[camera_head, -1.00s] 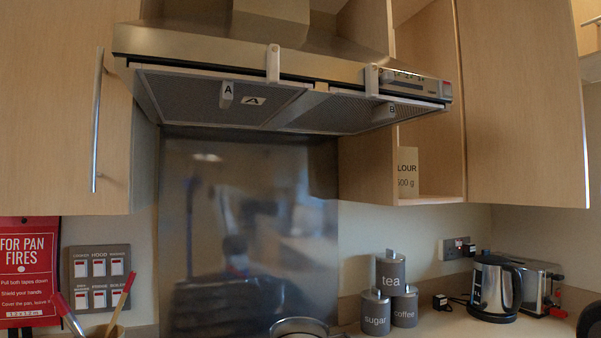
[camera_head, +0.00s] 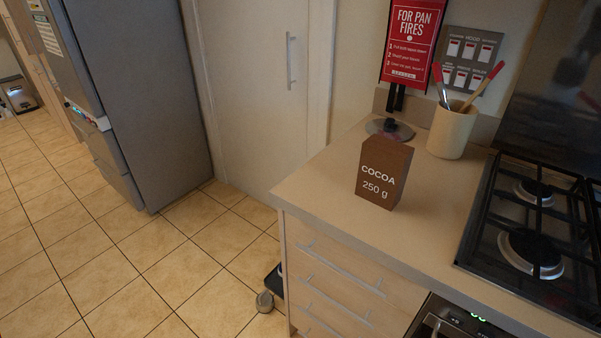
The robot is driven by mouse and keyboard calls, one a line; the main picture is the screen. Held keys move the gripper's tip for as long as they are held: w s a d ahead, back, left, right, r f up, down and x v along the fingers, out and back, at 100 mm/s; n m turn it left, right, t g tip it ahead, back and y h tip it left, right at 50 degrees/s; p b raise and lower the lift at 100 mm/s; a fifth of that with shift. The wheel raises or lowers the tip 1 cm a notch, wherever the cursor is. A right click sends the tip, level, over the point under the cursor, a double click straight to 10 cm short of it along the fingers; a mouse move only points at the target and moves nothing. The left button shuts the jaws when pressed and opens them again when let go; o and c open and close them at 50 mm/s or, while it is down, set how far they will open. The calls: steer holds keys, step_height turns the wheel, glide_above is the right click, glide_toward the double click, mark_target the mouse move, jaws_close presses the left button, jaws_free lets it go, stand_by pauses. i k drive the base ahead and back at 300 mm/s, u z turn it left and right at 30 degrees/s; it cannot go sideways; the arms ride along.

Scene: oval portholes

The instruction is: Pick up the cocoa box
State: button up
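The cocoa box (camera_head: 383,174) is a brown box marked "COCOA 250 g". It stands upright on the counter (camera_head: 330,192), near the counter's left end and left of the gas hob. Nothing hides its front. My gripper is not in the camera view, so its state and its distance from the box do not show.
The utensil pot (camera_head: 451,132) stands behind and right of the box. The gas hob (camera_head: 530,215) is at right. A red fire blanket pack (camera_head: 411,40) hangs behind. Drawers (camera_head: 335,285) lie below; the tiled floor (camera_head: 130,255) at left is mostly clear, beside a grey fridge (camera_head: 150,100).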

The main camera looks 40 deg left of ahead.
mark_target(384, 164)
steer(key=u, duration=0.45)
steer(key=k, duration=0.4)
steer(key=u, duration=0.5)
steer(key=i, duration=0.5)
steer(key=k, duration=1.25)
steer(key=u, duration=0.75)
steer(key=i, duration=1.1)
steer(key=z, duration=0.55)
steer(key=i, duration=0.6)
steer(key=z, duration=0.6)
